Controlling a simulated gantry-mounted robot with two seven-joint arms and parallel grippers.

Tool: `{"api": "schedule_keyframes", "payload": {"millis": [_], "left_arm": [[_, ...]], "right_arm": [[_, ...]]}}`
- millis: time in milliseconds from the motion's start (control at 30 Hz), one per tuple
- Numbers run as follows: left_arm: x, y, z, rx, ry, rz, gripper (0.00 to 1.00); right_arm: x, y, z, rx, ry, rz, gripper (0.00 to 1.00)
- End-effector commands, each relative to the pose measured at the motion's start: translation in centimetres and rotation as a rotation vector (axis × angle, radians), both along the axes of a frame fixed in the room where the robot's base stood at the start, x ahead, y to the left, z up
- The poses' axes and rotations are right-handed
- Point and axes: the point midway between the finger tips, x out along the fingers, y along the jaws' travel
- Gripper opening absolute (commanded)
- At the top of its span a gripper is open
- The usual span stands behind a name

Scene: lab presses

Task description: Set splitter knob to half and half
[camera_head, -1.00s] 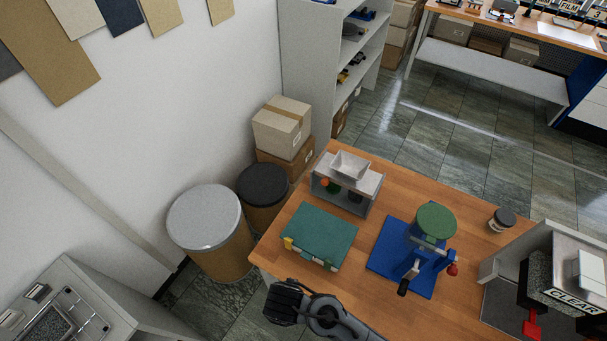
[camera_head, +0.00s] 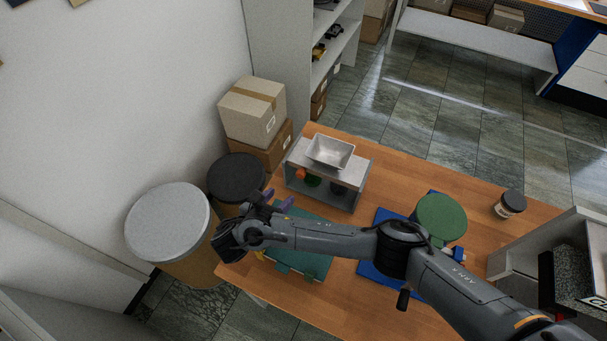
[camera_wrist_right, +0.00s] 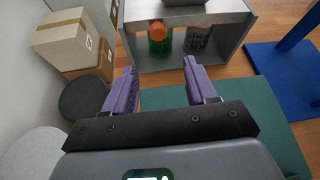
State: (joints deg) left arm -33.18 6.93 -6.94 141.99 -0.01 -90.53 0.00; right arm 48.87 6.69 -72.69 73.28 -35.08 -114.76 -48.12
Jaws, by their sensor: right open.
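The splitter (camera_head: 356,161) is a grey box with a metal hopper (camera_head: 330,152) on top, standing at the table's back left. Its orange knob (camera_head: 301,174) is on the front; it also shows in the right wrist view (camera_wrist_right: 157,31). A green container (camera_wrist_right: 160,46) and a dark one (camera_wrist_right: 196,40) stand inside the box. My right gripper (camera_head: 277,199) is open and empty, its purple fingers pointing toward the splitter, apart from the knob. In the right wrist view the knob lies beyond the gap between the fingertips (camera_wrist_right: 161,66). My left gripper is not in view.
A green case (camera_head: 318,265) lies under my right arm. A blue press base (camera_head: 375,250) with a green round top (camera_head: 441,217) stands to the right. A dark-lidded jar (camera_head: 510,204) is farther right. Drums (camera_head: 168,222) and cardboard boxes (camera_head: 252,112) stand left of the table.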

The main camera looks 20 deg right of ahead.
Motion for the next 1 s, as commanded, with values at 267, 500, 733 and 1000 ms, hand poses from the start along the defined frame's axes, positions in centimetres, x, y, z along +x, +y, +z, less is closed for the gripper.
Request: {"api": "schedule_keyframes", "payload": {"millis": [267,500,733,1000], "left_arm": [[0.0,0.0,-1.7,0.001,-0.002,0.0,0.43],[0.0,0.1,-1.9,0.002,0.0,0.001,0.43],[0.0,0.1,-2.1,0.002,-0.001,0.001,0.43],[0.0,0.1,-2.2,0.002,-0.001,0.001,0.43]], "right_arm": [[2.0,-2.1,-0.7,-0.049,-0.009,0.004,0.57],[4.2,-4.9,-1.8,-0.049,-0.008,0.004,0.57],[5.9,-7.2,-3.0,-0.046,-0.008,0.005,0.57],[6.8,-8.4,-3.6,-0.044,-0.008,0.006,0.57]]}}
